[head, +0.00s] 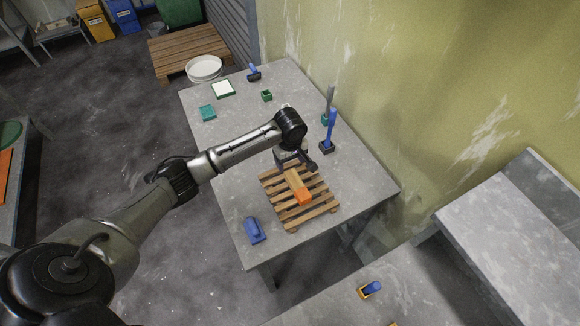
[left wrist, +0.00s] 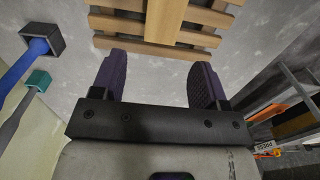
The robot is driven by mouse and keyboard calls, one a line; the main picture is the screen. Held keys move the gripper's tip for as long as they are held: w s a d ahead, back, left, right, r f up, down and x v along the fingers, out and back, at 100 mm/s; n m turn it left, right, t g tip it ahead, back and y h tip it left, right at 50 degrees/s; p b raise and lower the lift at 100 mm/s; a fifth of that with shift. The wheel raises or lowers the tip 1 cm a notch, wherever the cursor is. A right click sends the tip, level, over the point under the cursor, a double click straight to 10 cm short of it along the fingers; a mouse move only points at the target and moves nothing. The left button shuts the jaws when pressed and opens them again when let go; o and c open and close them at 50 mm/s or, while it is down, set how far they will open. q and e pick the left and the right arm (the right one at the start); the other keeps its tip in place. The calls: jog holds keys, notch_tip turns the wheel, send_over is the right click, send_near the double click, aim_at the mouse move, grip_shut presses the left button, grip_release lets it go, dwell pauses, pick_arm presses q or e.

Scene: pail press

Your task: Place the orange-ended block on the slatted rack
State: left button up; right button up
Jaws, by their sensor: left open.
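The orange-ended block (head: 299,187) lies on the slatted rack (head: 318,210), its bare wood end toward my left gripper and its orange end toward the rack's near side. In the left wrist view the block's wood part (left wrist: 165,22) lies across the rack's slats (left wrist: 115,22), just beyond the fingertips; its orange end is out of that view. My left gripper (head: 297,163) is open at the block's far end. In the left wrist view its two dark fingers (left wrist: 158,70) stand apart with nothing between them. My right gripper is not in view.
A blue-handled brush (head: 330,132) stands upright right of the rack, beside a grey-handled tool (head: 328,104). A blue object (head: 254,231) lies near the table's front left.

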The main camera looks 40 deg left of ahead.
pick_arm(q)
jog(key=shift+r, duration=2.3)
jog(key=s+d+f+m, duration=0.1)
jog(key=s+d+f, duration=0.1)
jog(key=s+d+f+m, duration=0.3)
jog(key=s+d+f, duration=0.1)
jog(key=d, duration=0.1)
jog(key=shift+d+m, duration=0.1)
jog(key=shift+m, duration=0.2)
jog(key=s+d+f+m, duration=0.1)
jog(key=s+d, duration=0.1)
jog(key=s+d+f+m+t, duration=0.1)
jog(key=s+d+m, duration=0.1)
jog(key=s, duration=0.1)
jog(key=s+d+f+m+h, duration=0.1)
jog(key=s+d, duration=0.1)
jog(key=shift+s+f, duration=0.2)
jog(key=shift+s, duration=0.1)
jog(key=s+d+r+m+t, duration=0.2)
jog(key=s+m, duration=0.5)
jog(key=s, duration=1)
jog(key=shift+s+r+m+t+y, duration=0.3)
jog(key=shift+s+r+y, duration=0.1)
jog(key=shift+r, duration=0.3)
notch_tip(320, 180, up, 20)
jog(key=p, duration=2)
